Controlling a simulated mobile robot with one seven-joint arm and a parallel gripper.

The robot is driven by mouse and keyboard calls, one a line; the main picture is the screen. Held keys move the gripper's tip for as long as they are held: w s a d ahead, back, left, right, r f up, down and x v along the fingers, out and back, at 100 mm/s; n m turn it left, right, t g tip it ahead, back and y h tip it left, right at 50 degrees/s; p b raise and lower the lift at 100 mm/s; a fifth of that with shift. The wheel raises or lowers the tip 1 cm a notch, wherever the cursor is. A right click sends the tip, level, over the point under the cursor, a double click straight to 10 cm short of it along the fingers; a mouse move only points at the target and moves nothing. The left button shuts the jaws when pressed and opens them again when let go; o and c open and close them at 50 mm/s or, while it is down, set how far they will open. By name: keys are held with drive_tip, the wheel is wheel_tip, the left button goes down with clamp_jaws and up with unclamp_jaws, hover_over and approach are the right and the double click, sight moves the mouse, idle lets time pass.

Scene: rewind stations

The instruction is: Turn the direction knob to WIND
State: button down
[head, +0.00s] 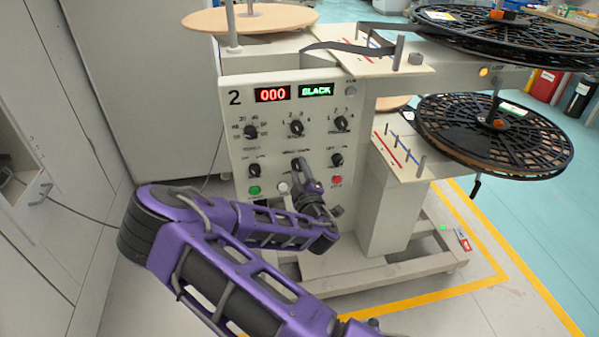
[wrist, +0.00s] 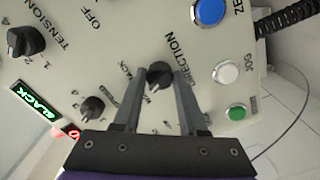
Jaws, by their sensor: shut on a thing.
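The direction knob (wrist: 160,75) is black and sits in the middle of the wrist view beside the word DIRECTION on the pale panel. My gripper (wrist: 160,72) has one finger on each side of it and is shut on it. In the head view my gripper (head: 299,167) reaches the lower middle of the control panel (head: 262,130), where the fingers mostly hide the knob. The position labels around the knob are partly covered and too small to read, so I cannot tell which setting it points to.
The panel bears other black knobs, among them the tension knob (wrist: 25,41). A blue button (wrist: 208,12), a white JOG button (wrist: 227,73) and a green button (wrist: 237,112) lie close by. A red display (head: 272,94) reads 000 beside a green one (head: 316,90). Black reels (head: 490,125) stand right.

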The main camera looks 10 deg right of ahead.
drive_tip(key=shift+n, duration=0.6)
drive_tip(key=shift+c, duration=2.2)
unclamp_jaws()
drive_tip(key=s+p, duration=0.4)
drive_tip(key=s, duration=1.3)
drive_tip(key=shift+s, duration=0.2)
